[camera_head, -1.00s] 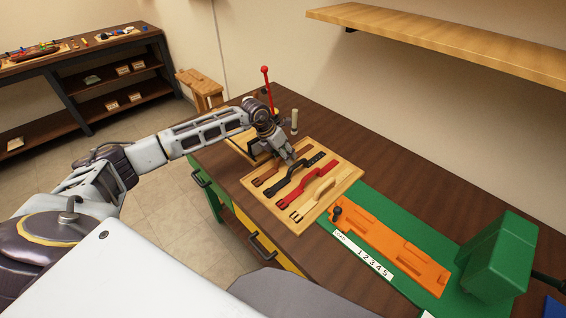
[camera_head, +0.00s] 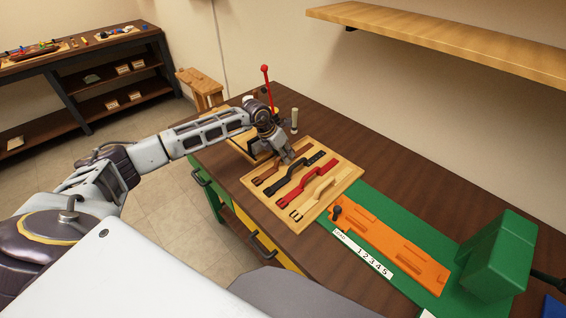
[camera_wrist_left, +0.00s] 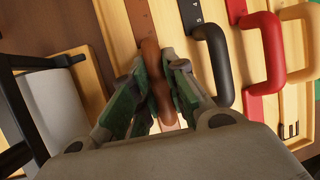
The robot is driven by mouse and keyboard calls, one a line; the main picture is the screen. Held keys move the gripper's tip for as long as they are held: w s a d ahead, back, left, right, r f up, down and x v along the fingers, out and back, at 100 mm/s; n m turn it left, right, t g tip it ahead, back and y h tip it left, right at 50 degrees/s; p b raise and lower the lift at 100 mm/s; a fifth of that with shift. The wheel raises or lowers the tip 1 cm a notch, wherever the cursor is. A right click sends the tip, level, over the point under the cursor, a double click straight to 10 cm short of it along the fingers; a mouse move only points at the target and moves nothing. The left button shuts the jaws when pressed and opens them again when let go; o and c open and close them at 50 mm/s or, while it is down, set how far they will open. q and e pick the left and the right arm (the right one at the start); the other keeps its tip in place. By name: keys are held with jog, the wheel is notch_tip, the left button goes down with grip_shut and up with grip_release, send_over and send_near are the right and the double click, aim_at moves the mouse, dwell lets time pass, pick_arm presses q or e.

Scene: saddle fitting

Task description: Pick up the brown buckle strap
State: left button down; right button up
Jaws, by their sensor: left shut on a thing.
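The brown buckle strap (camera_head: 266,176) lies at the far left of a row of straps on the light wooden tray (camera_head: 299,228). In the left wrist view the brown strap (camera_wrist_left: 151,62) runs between the green-padded fingers of my left gripper (camera_wrist_left: 157,95). The fingers are shut on its raised handle-like part. In the head view my left gripper (camera_head: 287,158) is low over the tray's back left part and hides some of the strap. I cannot tell if the strap is lifted off the tray. My right gripper is not in view.
Black (camera_head: 292,182), red (camera_head: 305,190) and tan (camera_head: 311,203) straps lie beside the brown one, close to the gripper. A red-handled tool (camera_head: 267,85) stands behind. An orange fixture (camera_head: 385,240) sits on a green mat to the right.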

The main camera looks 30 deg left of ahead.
pick_arm(q)
jog(key=shift+r, duration=0.2)
jog(key=shift+r+b, duration=0.55)
jog(key=shift+r, duration=4.25)
